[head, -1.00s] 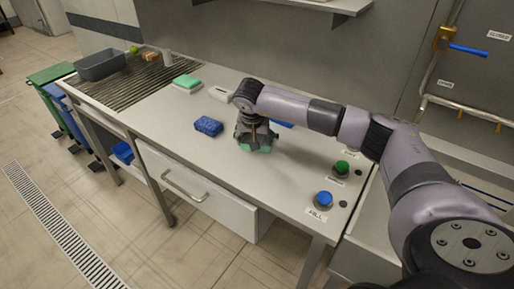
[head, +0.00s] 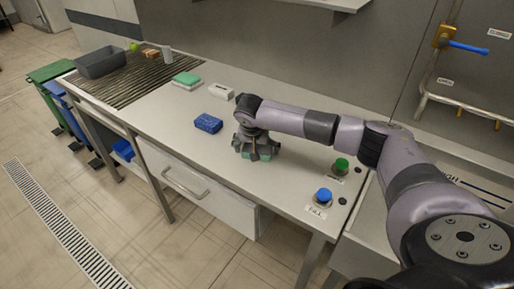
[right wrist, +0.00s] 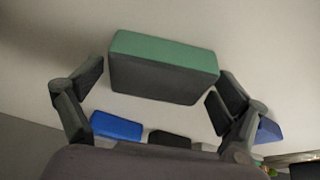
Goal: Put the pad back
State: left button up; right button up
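A green and dark grey pad (right wrist: 163,70) sits between the fingers of my right gripper (right wrist: 160,85) in the right wrist view. A narrow gap shows between the pad and the left finger, and the right fingers lie close beside it. The gripper looks open around the pad. In the head view my right gripper (head: 257,148) points down at the table, with only a green strip of the pad (head: 255,157) showing under it, at or close to the tabletop. My left gripper is not in view.
On the white table (head: 155,115) stand a blue block (head: 208,123), a green-topped block (head: 187,78) and a white block (head: 221,90). Green (head: 341,165) and blue (head: 323,196) buttons are near the right end. A grey bin (head: 100,63) is at the far left.

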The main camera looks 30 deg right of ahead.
jog(key=shift+o, duration=0.2)
jog(key=shift+r, duration=0.25)
jog(key=shift+a+r, duration=0.15)
jog(key=shift+r, duration=0.15)
jog(key=b+v, duration=0.2)
jog(key=v, duration=0.9)
jog(key=shift+s, duration=0.1)
